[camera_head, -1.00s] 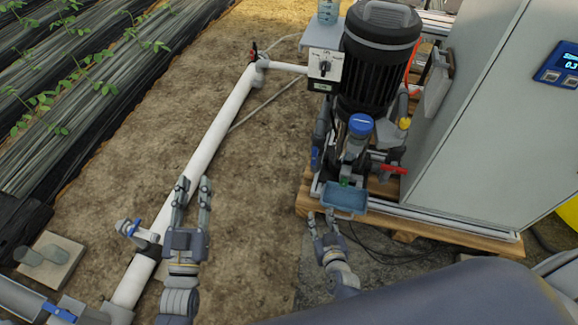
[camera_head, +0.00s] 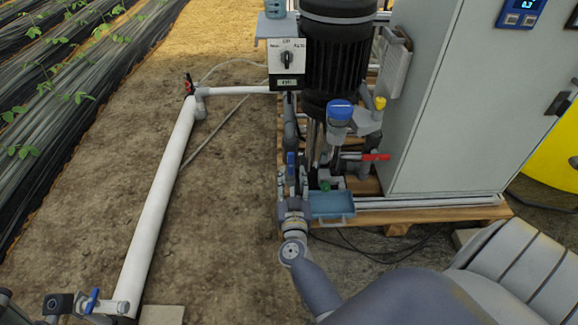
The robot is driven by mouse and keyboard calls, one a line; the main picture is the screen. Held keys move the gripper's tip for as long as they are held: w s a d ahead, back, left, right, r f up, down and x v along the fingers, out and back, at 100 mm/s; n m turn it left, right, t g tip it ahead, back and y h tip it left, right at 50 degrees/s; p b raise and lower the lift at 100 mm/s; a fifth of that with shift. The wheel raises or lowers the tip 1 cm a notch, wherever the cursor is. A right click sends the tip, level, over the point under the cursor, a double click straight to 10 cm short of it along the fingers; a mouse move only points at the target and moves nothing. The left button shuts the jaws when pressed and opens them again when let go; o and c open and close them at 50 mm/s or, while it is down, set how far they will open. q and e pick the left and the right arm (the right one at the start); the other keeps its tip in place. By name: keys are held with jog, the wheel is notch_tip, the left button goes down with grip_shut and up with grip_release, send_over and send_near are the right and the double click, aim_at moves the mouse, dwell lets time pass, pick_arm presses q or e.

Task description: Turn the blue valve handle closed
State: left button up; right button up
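A small blue valve handle (camera_head: 291,165) stands upright on the pipework at the left side of the pump skid. My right gripper (camera_head: 292,190) reaches up from below and is right at this handle, its fingers just under or beside it. The fingers blend with the grey pipework, so I cannot tell whether they touch the handle or how far apart they are. Another blue valve handle (camera_head: 92,301) is at the lower left, by the near end of the white pipe.
The black pump (camera_head: 335,60) and blue-capped housing (camera_head: 340,110) stand behind the gripper. A blue tray (camera_head: 332,204) is close on its right, with a red handle (camera_head: 376,157) beyond. The grey cabinet (camera_head: 450,110) blocks the right. Bare soil (camera_head: 225,220) lies left.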

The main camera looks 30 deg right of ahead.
aim_at(291, 160)
jog(key=b+x, duration=0.1)
jog(key=x, duration=0.5)
jog(key=shift+w+b, duration=0.3)
jog(key=shift+b, duration=0.1)
grip_shut()
